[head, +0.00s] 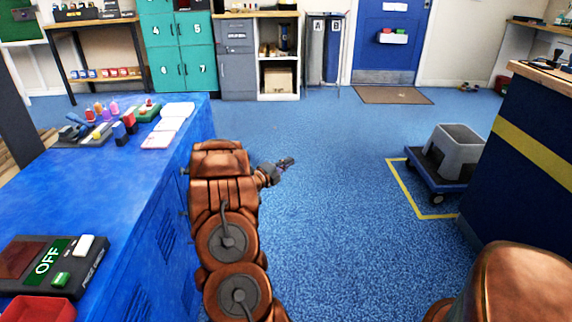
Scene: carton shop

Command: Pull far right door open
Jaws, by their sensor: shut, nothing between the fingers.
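A long blue cabinet (165,225) stands at the left, with vented doors on its side face toward the aisle. Small dark knobs or handles show on that face. My arm hides part of its far end, and I see no door on it standing open. My gripper (289,161) is shut and empty over the open floor, to the right of the cabinet and apart from it, pointing right. A closed blue door (389,45) with a small shelf is in the back wall. I cannot tell which door the task means.
A grey bin (460,146) on a blue dolly stands within yellow floor lines at right. A dark blue counter (528,165) edges the right side. Teal lockers (180,52) and a brown mat (393,95) are at the back. The blue floor (330,215) between is clear.

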